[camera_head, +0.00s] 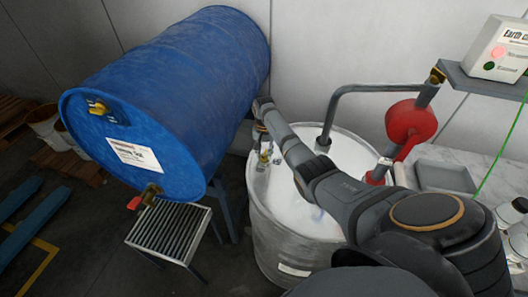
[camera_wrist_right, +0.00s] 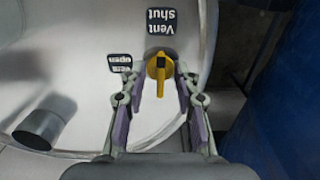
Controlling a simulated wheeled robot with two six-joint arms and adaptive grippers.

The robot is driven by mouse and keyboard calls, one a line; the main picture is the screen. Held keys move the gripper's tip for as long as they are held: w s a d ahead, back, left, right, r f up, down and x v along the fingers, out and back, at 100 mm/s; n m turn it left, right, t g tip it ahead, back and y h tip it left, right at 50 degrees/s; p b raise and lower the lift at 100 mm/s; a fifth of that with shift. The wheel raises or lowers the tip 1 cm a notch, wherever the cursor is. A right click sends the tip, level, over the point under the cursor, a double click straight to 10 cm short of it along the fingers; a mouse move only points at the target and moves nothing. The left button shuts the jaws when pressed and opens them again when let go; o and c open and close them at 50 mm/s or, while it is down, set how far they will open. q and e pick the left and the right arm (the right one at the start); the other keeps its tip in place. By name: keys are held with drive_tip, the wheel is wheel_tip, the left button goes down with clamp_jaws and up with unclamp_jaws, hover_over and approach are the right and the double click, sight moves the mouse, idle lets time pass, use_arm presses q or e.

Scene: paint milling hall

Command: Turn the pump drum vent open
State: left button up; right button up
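The yellow vent handle (camera_wrist_right: 160,72) sits on the pale metal top of the pump drum (camera_head: 283,239). In the wrist view its long bar lies upright in the picture, in line with the "Vent shut" label (camera_wrist_right: 162,28) above it. A smaller label, apparently reading "open" (camera_wrist_right: 121,64), lies to its left. My right gripper (camera_wrist_right: 157,92) is open, with one finger on each side of the handle and visible gaps between. In the head view my right gripper (camera_head: 264,142) is small and partly hidden at the drum's left rim. My left gripper is not in view.
A large blue drum (camera_head: 190,80) lies on a stand close left of my right gripper, with a red-handled tap (camera_head: 146,196) above a grated stand (camera_head: 170,230). A grey pipe (camera_head: 375,88) and red pump part (camera_head: 410,122) rise behind my right arm. A control box (camera_head: 500,50) is at right.

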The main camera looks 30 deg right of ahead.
clamp_jaws()
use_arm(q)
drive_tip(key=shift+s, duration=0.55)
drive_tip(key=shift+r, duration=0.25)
use_arm(e)
drive_tip(key=shift+r+n, duration=0.1)
drive_tip(key=shift+n, duration=0.3)
drive_tip(key=shift+n+p, duration=0.8)
drive_tip(key=shift+n, duration=0.3)
drive_tip(key=n+p, duration=0.1)
drive_tip(key=n, duration=0.2)
drive_tip(key=shift+d+n, duration=0.15)
drive_tip(key=shift+n, duration=0.15)
drive_tip(key=n+p, duration=0.1)
drive_tip(key=n, duration=0.4)
drive_tip(key=shift+d+n, duration=0.15)
drive_tip(key=shift+n, duration=0.15)
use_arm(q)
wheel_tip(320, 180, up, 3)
use_arm(e)
drive_tip(key=n, duration=0.5)
drive_tip(key=shift+d+n, duration=0.15)
drive_tip(key=shift+n, duration=0.15)
